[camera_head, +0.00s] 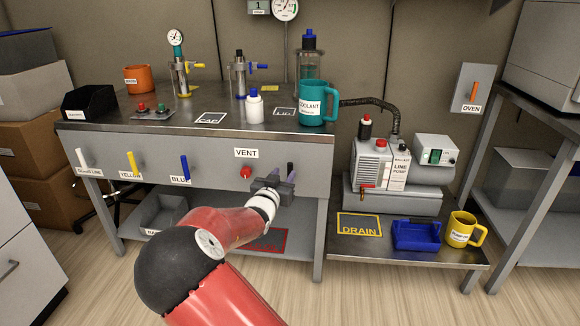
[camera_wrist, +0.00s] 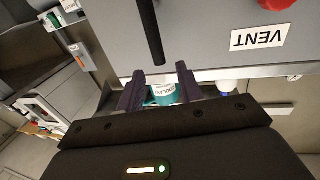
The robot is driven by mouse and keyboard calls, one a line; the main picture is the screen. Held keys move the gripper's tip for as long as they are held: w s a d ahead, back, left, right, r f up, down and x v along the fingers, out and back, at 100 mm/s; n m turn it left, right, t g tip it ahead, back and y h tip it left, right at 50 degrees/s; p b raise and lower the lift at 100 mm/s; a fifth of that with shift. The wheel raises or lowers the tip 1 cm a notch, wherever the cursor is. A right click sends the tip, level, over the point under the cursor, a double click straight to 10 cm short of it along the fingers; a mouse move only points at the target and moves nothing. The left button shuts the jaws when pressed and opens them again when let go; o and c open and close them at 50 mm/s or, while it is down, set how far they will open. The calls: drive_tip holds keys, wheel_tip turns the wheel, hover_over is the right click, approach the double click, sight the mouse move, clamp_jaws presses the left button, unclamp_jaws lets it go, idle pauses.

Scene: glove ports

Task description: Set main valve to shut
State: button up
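A black lever handle (camera_wrist: 152,30) sits on the grey front panel (camera_wrist: 210,40), beside the upside-down VENT label in the wrist view. It is probably the main valve, but no label for it is readable. Its tip lies near the gap between my fingertips, and I cannot tell whether they touch. My gripper (camera_wrist: 159,72) is open, with its two dark fingers apart and nothing clearly held. In the head view my gripper (camera_head: 273,184) is at the right part of the panel and covers much of the lever and any label there.
A red VENT knob (camera_head: 246,172) is just left of my gripper. Blue (camera_head: 185,167), yellow (camera_head: 131,165) and white (camera_head: 82,157) levers line the panel further left. The teal coolant mug (camera_head: 317,103) and white bottle (camera_head: 254,106) stand on the bench above. The pump (camera_head: 380,165) is at right.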

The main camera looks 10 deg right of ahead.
sight(289, 168)
drive_tip(key=x, duration=0.6)
drive_tip(key=shift+w+d, duration=0.15)
drive_tip(key=shift+w, duration=0.05)
drive_tip(key=shift+c, duration=0.2)
clamp_jaws()
